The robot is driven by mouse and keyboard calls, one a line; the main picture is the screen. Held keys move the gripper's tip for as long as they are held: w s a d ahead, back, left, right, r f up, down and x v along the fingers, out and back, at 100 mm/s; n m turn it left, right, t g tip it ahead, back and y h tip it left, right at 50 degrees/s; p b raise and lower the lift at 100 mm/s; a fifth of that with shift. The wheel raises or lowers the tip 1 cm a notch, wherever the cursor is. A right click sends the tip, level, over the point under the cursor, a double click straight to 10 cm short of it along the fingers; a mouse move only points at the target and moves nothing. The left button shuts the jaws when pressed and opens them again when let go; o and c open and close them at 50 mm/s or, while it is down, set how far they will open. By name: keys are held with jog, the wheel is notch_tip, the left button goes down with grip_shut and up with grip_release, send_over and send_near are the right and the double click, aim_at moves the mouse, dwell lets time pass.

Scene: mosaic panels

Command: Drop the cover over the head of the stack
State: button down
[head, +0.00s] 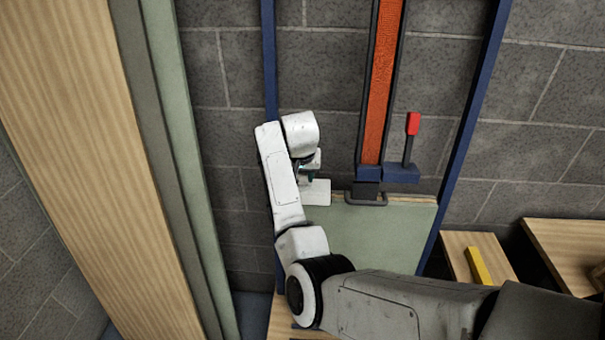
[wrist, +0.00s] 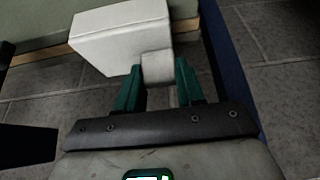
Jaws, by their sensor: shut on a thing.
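A white block-shaped cover (head: 316,192) is at the upper left corner of a sage-green panel stack (head: 385,240) with a tan wooden edge. In the wrist view the cover (wrist: 122,36) overlaps the stack's tan edge (wrist: 38,54); I cannot tell whether it touches it. My gripper (wrist: 160,82) is shut on the cover's small grey tab, between two dark green fingers. In the head view the gripper (head: 306,176) is mostly hidden by my white wrist. The cover's underside is hidden.
An orange strap (head: 383,80) runs down between dark rails to a dark clamp (head: 367,192) on the stack's top edge, right of the cover. A red-handled lever (head: 411,130) stands beside it. Blue posts flank the stack. Tall panels (head: 80,120) fill the left; wooden boxes (head: 480,256) stand right.

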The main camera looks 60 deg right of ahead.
jog(key=shift+s+a+f+b, duration=0.1)
jog(key=shift+f+b, duration=0.35)
jog(key=shift+f, duration=0.7)
dwell(0.4)
jog(key=c, duration=0.6)
grip_release()
jog(key=b+v, duration=0.1)
jog(key=v, duration=1)
jog(key=shift+s+f, duration=0.15)
